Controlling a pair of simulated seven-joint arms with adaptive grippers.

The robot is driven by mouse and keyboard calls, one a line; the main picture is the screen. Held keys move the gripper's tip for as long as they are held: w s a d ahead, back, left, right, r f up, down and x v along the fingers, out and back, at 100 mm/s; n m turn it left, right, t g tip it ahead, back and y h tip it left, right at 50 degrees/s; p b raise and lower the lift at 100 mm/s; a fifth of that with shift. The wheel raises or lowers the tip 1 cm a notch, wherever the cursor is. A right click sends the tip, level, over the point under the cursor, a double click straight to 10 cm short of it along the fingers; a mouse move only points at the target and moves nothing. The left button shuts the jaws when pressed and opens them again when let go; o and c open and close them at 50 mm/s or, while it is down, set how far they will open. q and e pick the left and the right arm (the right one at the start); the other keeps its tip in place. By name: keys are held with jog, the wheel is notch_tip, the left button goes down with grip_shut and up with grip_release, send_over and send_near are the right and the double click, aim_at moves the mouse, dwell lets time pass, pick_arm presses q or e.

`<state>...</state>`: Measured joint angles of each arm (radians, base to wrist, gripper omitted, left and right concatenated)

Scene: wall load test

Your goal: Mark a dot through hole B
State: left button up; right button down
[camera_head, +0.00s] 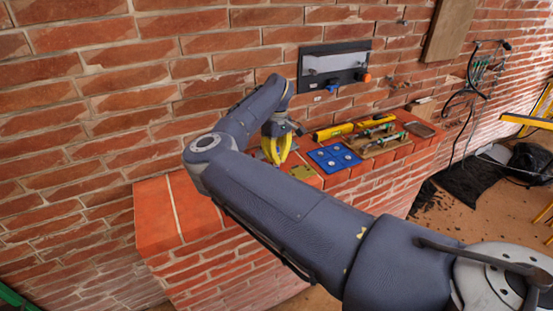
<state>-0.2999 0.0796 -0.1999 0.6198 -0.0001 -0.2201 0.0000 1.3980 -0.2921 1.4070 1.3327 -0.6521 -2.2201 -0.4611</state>
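My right gripper (277,150), with yellow fingers, points down over the left part of the brick ledge. It is too small to tell whether the fingers are apart or hold anything. A small brass-coloured plate (302,173) lies just right of the fingers. A blue plate (323,161) with several pale round spots lies further right on the ledge. A black panel (308,82) with a grey strip is on the wall above, with blue and orange pieces at its lower edge. No letter B or marking pen can be made out. My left gripper is not in view.
The brick ledge (153,212) is bare at its left end. A yellow level (331,132) and several hand tools (378,131) lie toward its right. A wooden board (449,30) and dark cables (470,80) are on the wall. My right arm hides part of the ledge front.

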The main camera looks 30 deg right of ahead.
aim_at(277, 148)
jog(key=shift+f, duration=0.5)
dwell(1.2)
jog(key=shift+r, duration=0.15)
jog(key=shift+r, duration=2.9)
